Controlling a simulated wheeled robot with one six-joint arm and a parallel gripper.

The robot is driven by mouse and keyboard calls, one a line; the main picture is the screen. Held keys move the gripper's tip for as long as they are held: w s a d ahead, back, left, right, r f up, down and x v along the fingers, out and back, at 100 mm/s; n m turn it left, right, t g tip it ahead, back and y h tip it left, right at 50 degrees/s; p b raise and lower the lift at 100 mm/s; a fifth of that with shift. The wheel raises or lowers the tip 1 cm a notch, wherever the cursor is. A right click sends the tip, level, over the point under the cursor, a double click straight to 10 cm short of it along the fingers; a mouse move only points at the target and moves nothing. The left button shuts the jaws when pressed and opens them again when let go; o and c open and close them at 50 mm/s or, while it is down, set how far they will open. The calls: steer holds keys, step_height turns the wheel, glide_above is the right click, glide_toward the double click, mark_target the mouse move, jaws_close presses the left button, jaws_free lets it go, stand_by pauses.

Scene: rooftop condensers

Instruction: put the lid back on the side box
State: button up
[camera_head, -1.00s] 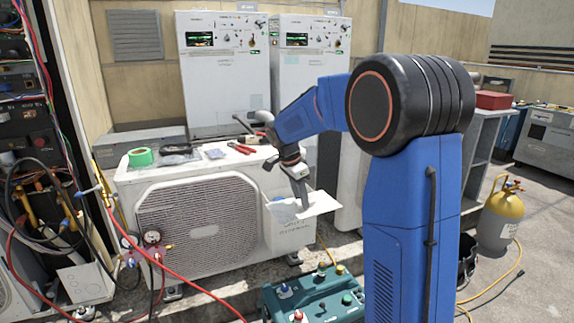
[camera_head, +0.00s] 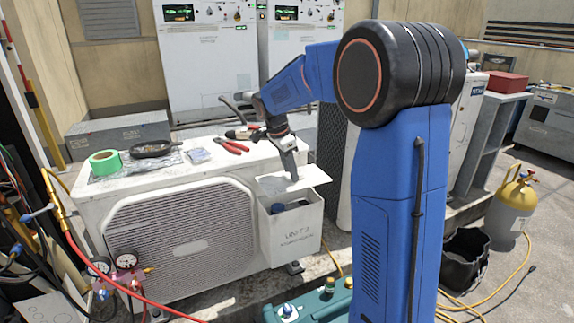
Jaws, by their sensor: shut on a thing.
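The side box (camera_head: 292,232) is a white box with lettering on its front, fixed at the right end of the white condenser unit (camera_head: 180,225). Its top is open at the front, and dark and blue parts show inside. The lid (camera_head: 314,174) is a flat white plate above the back of the box opening, reaching past the box on the right. My gripper (camera_head: 291,176) points down and is shut on the lid. The fingertips are small in the picture, and I cannot tell whether the lid touches the box.
A teal case (camera_head: 312,303) stands in front. Gauges (camera_head: 124,262) with hoses are at left.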

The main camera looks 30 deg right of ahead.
steer(key=shift+w, duration=0.3)
steer(key=shift+f, duration=3.9)
steer(key=shift+a, duration=0.25)
steer(key=shift+f, duration=0.45)
steer(key=o, duration=1.3)
steer(key=shift+o, duration=0.2)
